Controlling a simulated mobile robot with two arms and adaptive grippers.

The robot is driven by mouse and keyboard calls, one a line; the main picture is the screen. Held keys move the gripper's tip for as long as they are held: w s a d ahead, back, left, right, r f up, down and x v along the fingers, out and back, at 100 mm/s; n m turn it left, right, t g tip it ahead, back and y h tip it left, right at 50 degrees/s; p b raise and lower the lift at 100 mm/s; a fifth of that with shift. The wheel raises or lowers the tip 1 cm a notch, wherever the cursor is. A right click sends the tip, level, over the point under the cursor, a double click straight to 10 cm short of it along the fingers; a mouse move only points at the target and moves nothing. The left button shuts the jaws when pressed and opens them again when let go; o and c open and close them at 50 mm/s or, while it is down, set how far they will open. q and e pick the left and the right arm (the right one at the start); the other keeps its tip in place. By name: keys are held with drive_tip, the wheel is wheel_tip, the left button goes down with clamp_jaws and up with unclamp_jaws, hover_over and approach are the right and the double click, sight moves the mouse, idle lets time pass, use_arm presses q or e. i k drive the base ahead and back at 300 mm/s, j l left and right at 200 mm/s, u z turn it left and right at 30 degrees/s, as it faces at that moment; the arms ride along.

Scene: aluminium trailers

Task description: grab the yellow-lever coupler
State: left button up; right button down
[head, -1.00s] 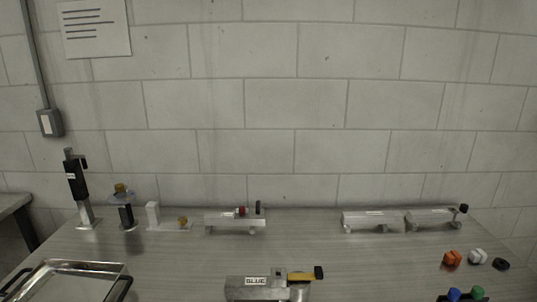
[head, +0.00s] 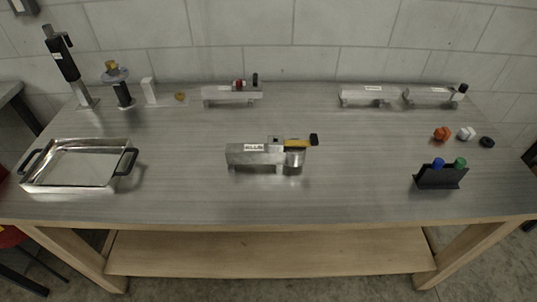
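The coupler with the yellow lever (head: 297,143) sits at the right end of a silver metal trailer piece (head: 248,156) in the middle of the table. The lever is yellow with a black tip and points to the right. A white label with dark lettering is on the trailer piece. The coupler appears to be mounted on or resting against that piece; I cannot tell which. Neither of my grippers shows in the head view.
A metal tray (head: 75,183) with black handles lies at the left. Another trailer piece with a red part (head: 232,94) stands behind, with two more (head: 362,95) at back right. A black holder (head: 440,178) with blue and green knobs stands at the right. The front middle is clear.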

sight(274, 152)
drive_tip(key=k+l+u, duration=0.1)
drive_tip(key=u, duration=0.25)
drive_tip(key=l+u, duration=0.15)
drive_tip(key=u, duration=0.2)
drive_tip(key=k+u, duration=0.2)
drive_tip(key=u, duration=0.15)
